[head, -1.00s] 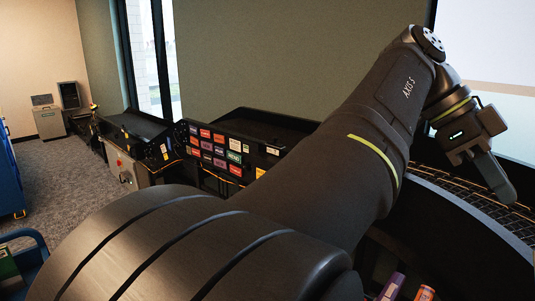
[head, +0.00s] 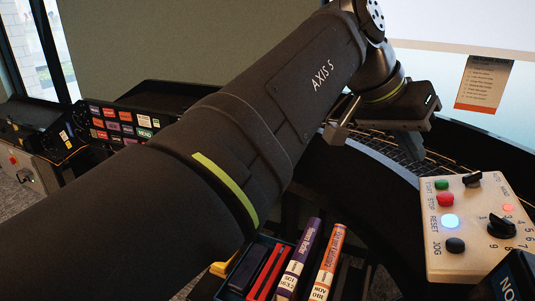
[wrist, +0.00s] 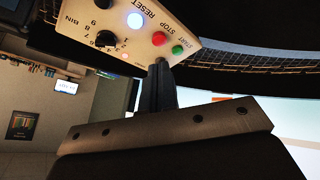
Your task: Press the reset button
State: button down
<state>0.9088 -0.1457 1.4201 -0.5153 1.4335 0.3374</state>
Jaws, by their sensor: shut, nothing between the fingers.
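The reset button (head: 450,221) glows bluish white on a cream control panel (head: 470,262) at the right of the head view. It is labelled RESET. It also shows near the top of the wrist view (wrist: 134,19), where the panel (wrist: 85,18) appears upside down. A red stop button (head: 445,199) and a green start button (head: 441,184) are above it, and a black jog button (head: 455,245) is below. My gripper (head: 412,150) is shut and empty, up and left of the panel. In the wrist view its fingertips (wrist: 160,66) point towards the panel; contact cannot be told.
Black selector knobs (head: 501,225) stand out on the panel's right side. A curved roller track (head: 385,148) runs behind it. Upright books (head: 325,260) stand in a bin left of the panel. A dark sign (head: 508,284) is at the lower right corner.

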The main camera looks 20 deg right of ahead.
aim_at(450, 221)
jog(key=shift+s+d+r+n+t+h, duration=0.25)
jog(key=shift+s+n+t+h, duration=0.35)
jog(key=shift+n, duration=1.55)
jog(key=shift+s+d+n+t+h, duration=0.4)
jog(key=shift+s+n+t+h, duration=0.25)
jog(key=shift+n, duration=1.45)
jog(key=shift+s+d+r+n+t+h, duration=0.15)
jog(key=shift+s+d+n+t+h, duration=0.4)
jog(key=shift+n, duration=1.6)
jog(key=shift+s+a, duration=0.15)
jog(key=shift+a, duration=0.1)
jog(key=shift+f, duration=0.1)
jog(key=shift+s+d+f, duration=0.35)
jog(key=shift+f, duration=1)
jog(key=shift+s+d+f, duration=0.4)
jog(key=shift+f, duration=0.95)
jog(key=shift+s+d+f, duration=0.35)
jog(key=shift+f, duration=1)
jog(key=shift+s+d+f, duration=0.1)
jog(key=shift+f, duration=0.3)
